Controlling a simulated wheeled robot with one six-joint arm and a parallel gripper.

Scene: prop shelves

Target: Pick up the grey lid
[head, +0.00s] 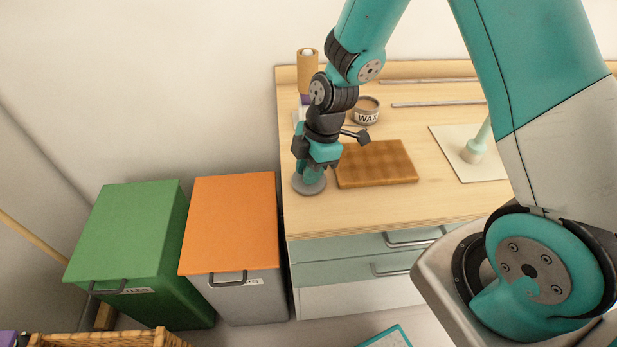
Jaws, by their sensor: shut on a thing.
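The grey lid (309,187) is a small round disc at the left front part of the wooden counter top (370,208). My gripper (311,172) points down directly over it, with its fingers at the lid's middle. The gripper is shut on the lid; the fingertips and the part they hold are mostly hidden by the gripper body. The lid appears at or very near the counter surface; I cannot tell whether there is a gap beneath it.
A WAX tin (367,111) and a tan bottle (307,72) stand behind. A white sheet (452,150) lies to the right. Green (128,232) and orange-lidded bins (230,225) stand left of the counter.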

